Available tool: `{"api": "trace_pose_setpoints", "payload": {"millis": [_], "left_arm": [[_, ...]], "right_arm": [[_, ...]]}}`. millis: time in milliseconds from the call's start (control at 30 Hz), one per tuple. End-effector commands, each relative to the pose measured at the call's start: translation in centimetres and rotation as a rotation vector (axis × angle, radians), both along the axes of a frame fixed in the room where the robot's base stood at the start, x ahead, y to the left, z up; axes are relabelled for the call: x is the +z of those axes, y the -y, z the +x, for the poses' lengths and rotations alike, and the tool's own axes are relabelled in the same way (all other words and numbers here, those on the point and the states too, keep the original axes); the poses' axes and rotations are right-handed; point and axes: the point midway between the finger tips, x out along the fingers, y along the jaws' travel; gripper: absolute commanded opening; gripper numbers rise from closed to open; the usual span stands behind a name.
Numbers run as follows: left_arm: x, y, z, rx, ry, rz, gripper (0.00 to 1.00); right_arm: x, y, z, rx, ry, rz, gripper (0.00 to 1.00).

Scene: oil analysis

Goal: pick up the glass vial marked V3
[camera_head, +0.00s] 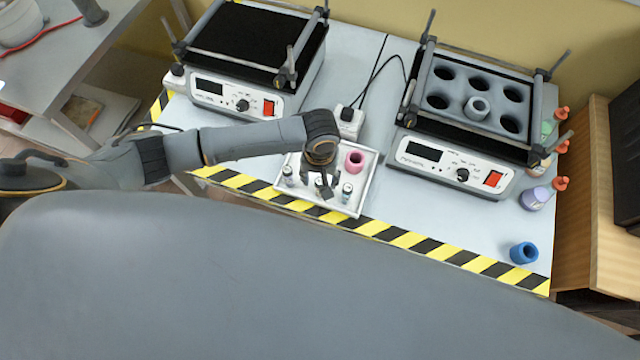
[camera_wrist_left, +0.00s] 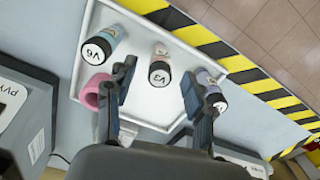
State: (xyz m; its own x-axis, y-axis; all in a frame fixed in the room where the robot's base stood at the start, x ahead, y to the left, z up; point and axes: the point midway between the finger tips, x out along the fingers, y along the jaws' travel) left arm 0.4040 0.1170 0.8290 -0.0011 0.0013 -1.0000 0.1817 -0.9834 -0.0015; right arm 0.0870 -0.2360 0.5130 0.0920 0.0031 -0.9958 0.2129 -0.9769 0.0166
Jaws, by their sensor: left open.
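The vial marked V3 (camera_wrist_left: 160,72) stands in a white tray (camera_wrist_left: 95,22) in the left wrist view, its dark-rimmed white cap facing the camera. My left gripper (camera_wrist_left: 158,92) is open, with one finger on each side of V3 and a gap to it. In the head view the left gripper (camera_head: 322,188) points down over the tray (camera_head: 358,210) and hides part of it. The vial marked V6 (camera_wrist_left: 98,48) stands to the left of V3. Another vial (camera_wrist_left: 213,98) is close beside the right finger, its label unreadable. My right gripper is not in view.
A pink ring-shaped holder (camera_head: 354,161) is in the tray, close to the left finger in the wrist view. Two instruments with control panels (camera_head: 235,95) (camera_head: 450,172) stand behind. A blue holder (camera_head: 523,253) and bottles (camera_head: 536,197) are at right. Striped tape marks the table's front edge.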

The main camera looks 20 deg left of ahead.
Motion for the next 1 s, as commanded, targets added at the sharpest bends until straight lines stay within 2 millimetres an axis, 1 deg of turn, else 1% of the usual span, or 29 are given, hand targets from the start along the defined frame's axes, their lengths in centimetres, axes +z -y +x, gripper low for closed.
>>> {"api": "trace_pose_setpoints", "payload": {"millis": [33,133,367,400,467,500,567,600,633,1000], "left_arm": [[-0.55,0.02,0.01,0.0,0.0,0.0,0.53],[-1.22,0.02,0.02,-0.001,0.001,0.0,0.53],[-1.35,0.05,0.02,-0.001,0.002,-0.001,0.53],[-1.34,0.05,0.02,-0.001,0.002,-0.001,0.45],[-1.34,0.04,0.02,-0.001,0.002,-0.001,0.33],[-1.33,0.03,0.03,-0.001,0.002,-0.001,0.25],[-1.33,0.02,0.02,-0.001,0.002,-0.001,0.13],[-1.33,0.02,0.02,-0.001,0.002,-0.001,0.04],[-1.33,0.02,0.02,-0.001,0.002,-0.001,0.0],[-1.05,0.02,0.06,0.0,0.002,-0.001,0.0]], "right_arm": [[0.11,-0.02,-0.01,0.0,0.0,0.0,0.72],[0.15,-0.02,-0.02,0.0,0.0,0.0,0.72],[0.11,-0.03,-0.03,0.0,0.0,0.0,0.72],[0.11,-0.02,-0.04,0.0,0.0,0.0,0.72],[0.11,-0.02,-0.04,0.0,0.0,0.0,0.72],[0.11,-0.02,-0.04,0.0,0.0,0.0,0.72],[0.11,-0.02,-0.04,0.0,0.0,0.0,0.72],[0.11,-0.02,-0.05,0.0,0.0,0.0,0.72],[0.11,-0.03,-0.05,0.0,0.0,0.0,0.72],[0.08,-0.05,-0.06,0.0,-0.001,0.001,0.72]]}}
